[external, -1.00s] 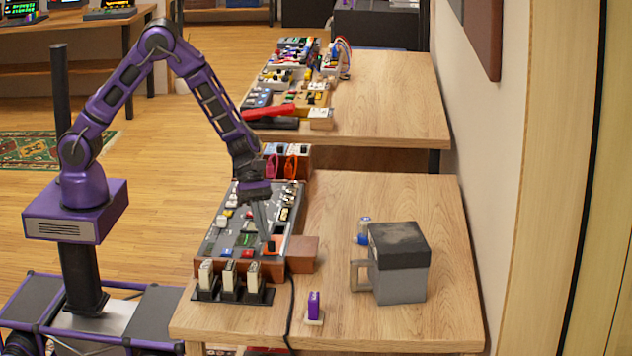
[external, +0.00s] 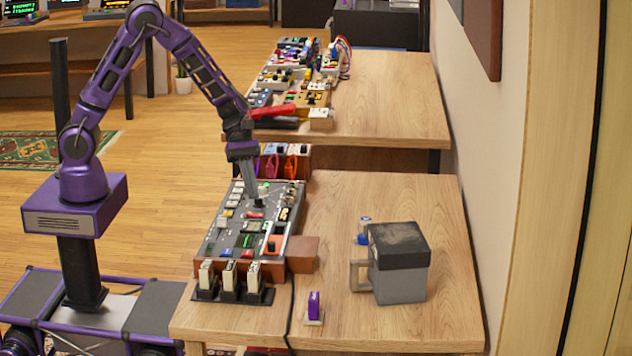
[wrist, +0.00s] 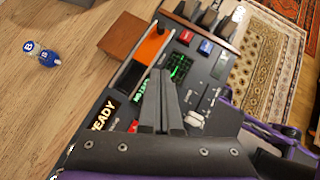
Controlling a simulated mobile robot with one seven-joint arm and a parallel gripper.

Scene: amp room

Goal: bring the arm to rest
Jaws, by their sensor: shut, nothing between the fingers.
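My purple arm reaches over the near table from the left in the external view. My gripper (external: 256,199) points down over the far part of a dark control panel (external: 231,236) with several small switches and buttons. Its fingers are shut with nothing between them. In the wrist view, the closed fingers (wrist: 162,76) lie in front of the panel, which has an orange block, a green-lit grid and a lit "READY" display. The fingertips appear above the panel; I cannot tell whether they touch it.
A grey box with a dark lid and handle (external: 399,278) stands on the table's right. A small purple switch (external: 314,306) is near the front edge. Several pale-topped switches (external: 229,277) stand before the panel. A red-handled thing (external: 274,111) lies on the far table. The table's right front is clear.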

